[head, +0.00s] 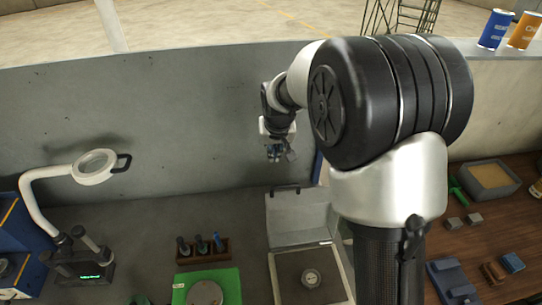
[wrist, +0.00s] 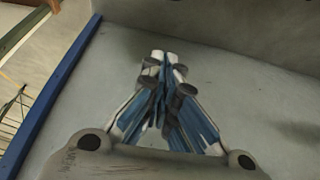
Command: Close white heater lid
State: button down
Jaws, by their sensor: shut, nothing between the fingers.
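The white heater (head: 341,285) stands on the bench in the lower middle of the head view. Its lid (head: 296,218) is open and stands up at the back, with a dark handle (head: 285,190) on its top edge. A round metal piece (head: 311,278) sits inside the heater. My gripper (head: 274,155) is above and behind the raised lid, apart from it, near the grey wall. In the wrist view my gripper (wrist: 163,60) has its fingers together with nothing between them. The lid does not show in the wrist view. My arm covers the area right of the heater.
A green mat (head: 215,285) with a round plate and a wooden tool rack (head: 203,252) lie left of the heater. A magnifier lamp (head: 93,168) stands further left. The grey wall (head: 150,120) runs behind the bench. Right is a wooden table (head: 480,235) with parts.

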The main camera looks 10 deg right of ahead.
aim_at(275, 193)
notch_tip(275, 193, down, 9)
jog(key=p, duration=0.1)
jog(key=shift+s+f+p, duration=0.15)
jog(key=shift+s+p, duration=0.2)
jog(key=shift+s, duration=0.05)
jog(key=shift+s+b, duration=0.15)
jog(key=shift+b, duration=0.4)
jog(key=shift+s+r+t+b, duration=0.3)
jog(key=shift+s+b, duration=0.35)
jog(key=shift+b, duration=0.15)
jog(key=shift+s+b, duration=0.1)
jog(key=shift+b, duration=0.3)
jog(key=shift+s+b, duration=0.1)
jog(key=shift+b, duration=0.2)
